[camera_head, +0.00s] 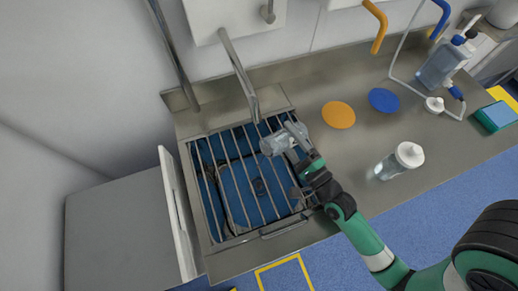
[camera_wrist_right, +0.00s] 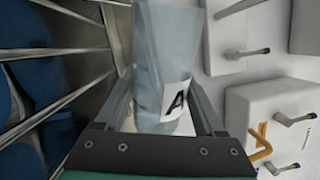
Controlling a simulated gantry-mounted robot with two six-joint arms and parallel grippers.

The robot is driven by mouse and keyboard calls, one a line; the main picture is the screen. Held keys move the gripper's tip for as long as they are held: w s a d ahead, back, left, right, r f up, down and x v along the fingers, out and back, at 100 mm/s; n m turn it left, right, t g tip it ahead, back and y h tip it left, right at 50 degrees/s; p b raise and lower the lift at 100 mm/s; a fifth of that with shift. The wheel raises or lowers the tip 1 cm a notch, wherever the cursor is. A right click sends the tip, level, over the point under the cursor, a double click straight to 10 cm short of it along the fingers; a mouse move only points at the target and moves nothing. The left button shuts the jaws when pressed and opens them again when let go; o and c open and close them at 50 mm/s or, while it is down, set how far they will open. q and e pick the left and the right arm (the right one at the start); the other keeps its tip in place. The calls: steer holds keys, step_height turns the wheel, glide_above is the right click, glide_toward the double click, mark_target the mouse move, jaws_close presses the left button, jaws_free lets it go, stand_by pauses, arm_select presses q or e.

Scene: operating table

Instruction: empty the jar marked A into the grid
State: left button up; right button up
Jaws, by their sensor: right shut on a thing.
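The jar marked A (camera_head: 274,144) is clear and held tilted, nearly on its side, above the grid (camera_head: 249,207) of metal bars over the sink. My right gripper (camera_head: 291,138) is shut on it. In the right wrist view the jar (camera_wrist_right: 160,50) sits between the two fingers, with its white label and black letter A facing the camera. I cannot tell whether anything is still inside it. The grid's bars show blue below them. My left gripper is not in view.
A second clear jar with a white lid (camera_head: 409,154) stands on the steel counter at right. Orange (camera_head: 339,115) and blue (camera_head: 383,100) discs lie behind it. A small white lid (camera_head: 434,104) and a pump bottle (camera_head: 443,64) are farther back. A tap (camera_head: 239,70) rises behind the grid.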

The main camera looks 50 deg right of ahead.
steer(key=shift+w+a+n+p, duration=0.1)
steer(key=shift+a+n+p, duration=0.25)
steer(key=shift+p, duration=0.45)
steer(key=shift+a+f+n+b, duration=0.1)
steer(key=shift+f+n+b, duration=0.1)
steer(key=shift+n+b, duration=0.75)
stand_by(1.2)
steer(key=shift+a+f+n+y, duration=0.1)
steer(key=shift+n+y, duration=0.2)
steer(key=shift+n, duration=0.2)
